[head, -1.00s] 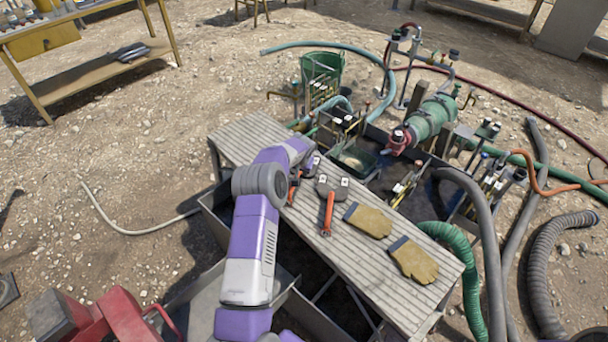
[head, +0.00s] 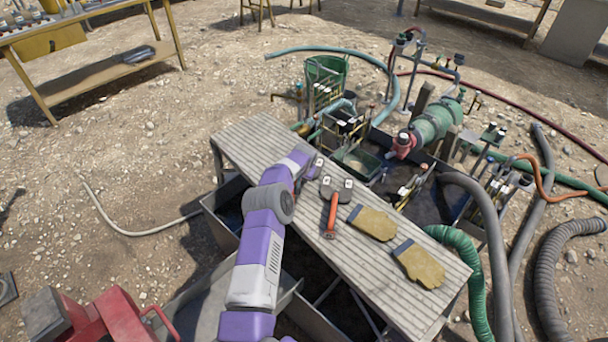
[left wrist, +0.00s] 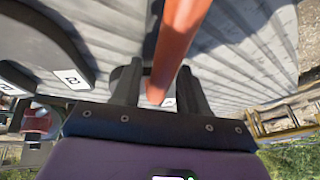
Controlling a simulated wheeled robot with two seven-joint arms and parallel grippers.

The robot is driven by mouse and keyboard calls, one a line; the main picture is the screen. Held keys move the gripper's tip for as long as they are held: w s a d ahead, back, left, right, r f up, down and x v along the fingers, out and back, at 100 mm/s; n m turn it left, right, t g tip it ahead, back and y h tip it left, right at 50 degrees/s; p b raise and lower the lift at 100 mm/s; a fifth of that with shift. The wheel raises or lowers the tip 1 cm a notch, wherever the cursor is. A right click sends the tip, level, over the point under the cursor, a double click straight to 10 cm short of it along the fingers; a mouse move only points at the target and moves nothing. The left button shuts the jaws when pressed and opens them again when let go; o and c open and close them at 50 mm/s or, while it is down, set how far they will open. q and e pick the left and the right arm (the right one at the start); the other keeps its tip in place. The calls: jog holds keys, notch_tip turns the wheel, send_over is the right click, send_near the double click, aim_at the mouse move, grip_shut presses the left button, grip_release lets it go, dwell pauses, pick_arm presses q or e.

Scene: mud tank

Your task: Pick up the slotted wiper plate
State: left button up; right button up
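Dark grey plates with white tags and orange-red handles lie on the ridged bench. One tagged plate (head: 316,168) is at my left gripper, partly hidden by it. Two more tags show on the dark plate area to its right (head: 336,190), with an orange-red handle (head: 332,214). I cannot make out slots. In the left wrist view my left gripper (left wrist: 158,90) has its fingers apart, one each side of an orange-red handle (left wrist: 180,45), with gaps visible. A tagged dark plate (left wrist: 45,50) lies to the left. My right gripper is not in view.
The ridged bench (head: 250,143) also holds two tan gloves (head: 373,223). Behind it are pipes, a green pump (head: 437,122) and a green bucket (head: 325,70). Hoses, including a green one (head: 470,275), run at the right. A red machine (head: 105,315) stands lower left.

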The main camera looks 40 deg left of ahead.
pick_arm(q)
jog(key=shift+r, duration=0.1)
grip_shut()
